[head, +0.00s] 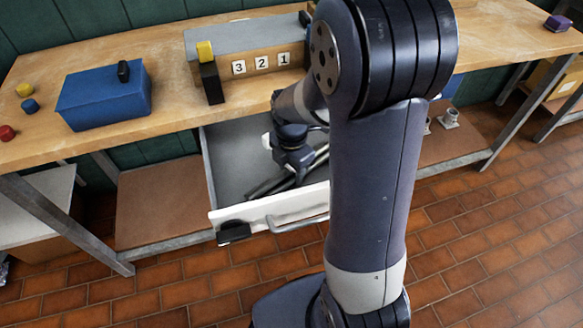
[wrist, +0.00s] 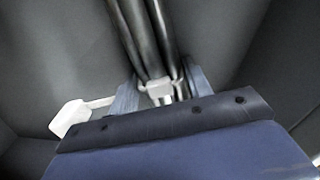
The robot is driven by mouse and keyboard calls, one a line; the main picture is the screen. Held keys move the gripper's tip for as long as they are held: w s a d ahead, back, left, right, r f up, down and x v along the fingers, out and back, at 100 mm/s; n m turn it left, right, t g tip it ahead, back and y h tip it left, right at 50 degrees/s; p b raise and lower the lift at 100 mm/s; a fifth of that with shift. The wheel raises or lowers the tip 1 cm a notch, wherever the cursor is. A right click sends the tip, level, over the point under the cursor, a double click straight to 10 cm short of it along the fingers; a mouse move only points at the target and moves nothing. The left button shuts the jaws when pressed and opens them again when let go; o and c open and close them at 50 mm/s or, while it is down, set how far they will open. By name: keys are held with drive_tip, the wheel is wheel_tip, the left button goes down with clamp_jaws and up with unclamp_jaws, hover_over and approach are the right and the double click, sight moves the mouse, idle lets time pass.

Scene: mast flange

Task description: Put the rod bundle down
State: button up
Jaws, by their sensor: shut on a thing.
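The rod bundle (head: 268,187) is several dark grey rods, lying at a slant inside the open drawer (head: 232,160). In the wrist view the rods (wrist: 148,38) run up from between the fingers, with a pale band or clip (wrist: 158,90) near the jaws. My gripper (head: 297,168) reaches down into the drawer and is shut on the bundle; its fingers (wrist: 162,84) stand on both sides of the rods. I cannot tell whether the bundle touches the drawer floor. My arm hides the drawer's right part in the head view.
The drawer's white front (head: 268,210) has a handle (head: 300,221) and a black block (head: 233,231). On the bench (head: 170,100) stand a blue box (head: 104,98) and a box numbered 3, 2, 1 (head: 262,66). A white piece (wrist: 68,119) shows left of the fingers.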

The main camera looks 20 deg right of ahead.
drive_tip(key=shift+f, duration=0.2)
drive_tip(key=o, duration=1.5)
drive_tip(key=shift+r, duration=0.1)
wheel_tip(320, 180, up, 12)
drive_tip(key=p, duration=0.2)
drive_tip(key=shift+r, duration=0.15)
